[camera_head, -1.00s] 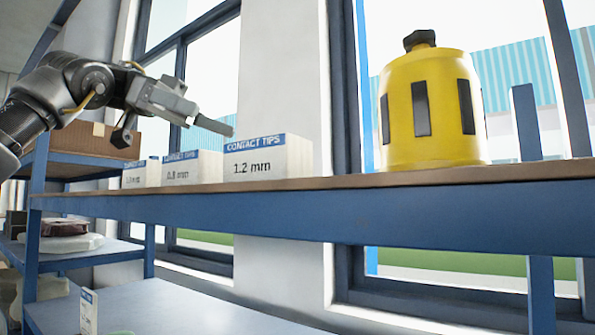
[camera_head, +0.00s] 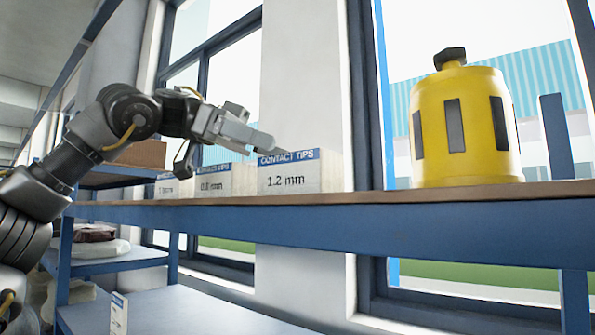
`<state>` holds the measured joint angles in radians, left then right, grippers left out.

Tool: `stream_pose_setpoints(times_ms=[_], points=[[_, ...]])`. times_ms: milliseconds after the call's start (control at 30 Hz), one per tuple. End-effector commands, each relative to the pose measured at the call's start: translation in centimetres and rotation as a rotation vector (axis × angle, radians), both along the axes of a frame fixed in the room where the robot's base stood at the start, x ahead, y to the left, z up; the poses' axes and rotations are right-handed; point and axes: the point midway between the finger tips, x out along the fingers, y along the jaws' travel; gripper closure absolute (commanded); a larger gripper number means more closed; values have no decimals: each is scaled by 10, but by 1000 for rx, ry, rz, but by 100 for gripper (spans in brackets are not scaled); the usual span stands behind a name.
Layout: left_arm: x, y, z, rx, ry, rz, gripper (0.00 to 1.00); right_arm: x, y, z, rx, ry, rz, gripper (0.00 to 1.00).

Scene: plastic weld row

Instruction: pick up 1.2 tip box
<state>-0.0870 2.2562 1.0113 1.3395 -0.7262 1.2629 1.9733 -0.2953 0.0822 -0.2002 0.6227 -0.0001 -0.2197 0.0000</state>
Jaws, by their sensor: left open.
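The 1.2 mm contact tip box (camera_head: 290,175) is white with a blue top band. It stands upright on the wooden shelf top (camera_head: 400,195), the rightmost of a row of tip boxes. A 0.8 mm box (camera_head: 213,184) stands to its left, and another, partly hidden box (camera_head: 168,187) stands farther left. My left gripper (camera_head: 262,143) is above the row, its fingers pointing right with the tip close to the upper left of the 1.2 box. It is open and empty. Whether a finger touches the box cannot be told. My right gripper is not in view.
A yellow canister (camera_head: 463,125) with dark slots stands on the shelf to the right, with bare shelf between it and the 1.2 box. A window frame and wall are behind. A lower blue shelf (camera_head: 190,312) holds a small white tag or box (camera_head: 118,314).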

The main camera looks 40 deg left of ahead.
Motion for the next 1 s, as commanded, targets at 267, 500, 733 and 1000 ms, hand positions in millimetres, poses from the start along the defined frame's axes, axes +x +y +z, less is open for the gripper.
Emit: stream_pose_setpoints(times_ms=[267, 500, 733, 1000], points=[[8, -18, -8, 0, 1, 0, 5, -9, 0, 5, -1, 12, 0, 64], [8, -18, -8, 0, 0, 1, 15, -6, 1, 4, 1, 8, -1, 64], [8, -18, -8, 1, 1, 0, 45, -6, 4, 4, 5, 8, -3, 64], [8, -18, -8, 0, 2, 1, 70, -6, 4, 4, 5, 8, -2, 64]])
